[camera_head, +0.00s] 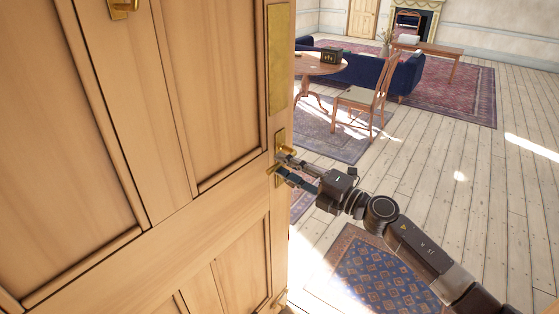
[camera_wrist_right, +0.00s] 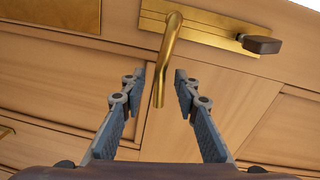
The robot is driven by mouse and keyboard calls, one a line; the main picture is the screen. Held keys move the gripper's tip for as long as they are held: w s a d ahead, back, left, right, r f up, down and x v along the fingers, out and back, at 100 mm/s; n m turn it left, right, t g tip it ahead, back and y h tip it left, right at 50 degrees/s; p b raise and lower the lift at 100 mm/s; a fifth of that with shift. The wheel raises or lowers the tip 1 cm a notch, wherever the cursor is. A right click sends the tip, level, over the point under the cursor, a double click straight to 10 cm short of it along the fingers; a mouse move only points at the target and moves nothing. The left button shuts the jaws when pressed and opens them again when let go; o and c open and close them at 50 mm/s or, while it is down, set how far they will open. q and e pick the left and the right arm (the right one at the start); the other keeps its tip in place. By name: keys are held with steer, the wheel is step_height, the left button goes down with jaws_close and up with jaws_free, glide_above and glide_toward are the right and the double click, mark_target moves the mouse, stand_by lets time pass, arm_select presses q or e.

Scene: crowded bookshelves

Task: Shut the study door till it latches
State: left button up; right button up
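The study door (camera_head: 165,130) is a pale panelled wooden door filling the left of the head view. It stands open, with the room visible past its edge. Its brass lever handle (camera_head: 275,168) sits near that edge, and it also shows in the wrist view (camera_wrist_right: 169,50) on a brass plate (camera_wrist_right: 205,30). My right gripper (camera_head: 281,162) is at the handle. In the wrist view, its fingers (camera_wrist_right: 159,78) are apart, one on each side of the lever's end, with gaps visible. My left gripper is out of view. The door frame and latch are hidden.
A patterned blue rug (camera_head: 380,275) lies on the plank floor below my right arm. A wooden chair (camera_head: 367,100), a round table (camera_head: 318,66) and a blue sofa (camera_head: 405,76) stand farther back. The floor at the right (camera_head: 490,170) is clear.

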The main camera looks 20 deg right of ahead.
steer(key=shift+x, duration=0.85)
steer(key=shift+w+a, duration=0.1)
jaws_close()
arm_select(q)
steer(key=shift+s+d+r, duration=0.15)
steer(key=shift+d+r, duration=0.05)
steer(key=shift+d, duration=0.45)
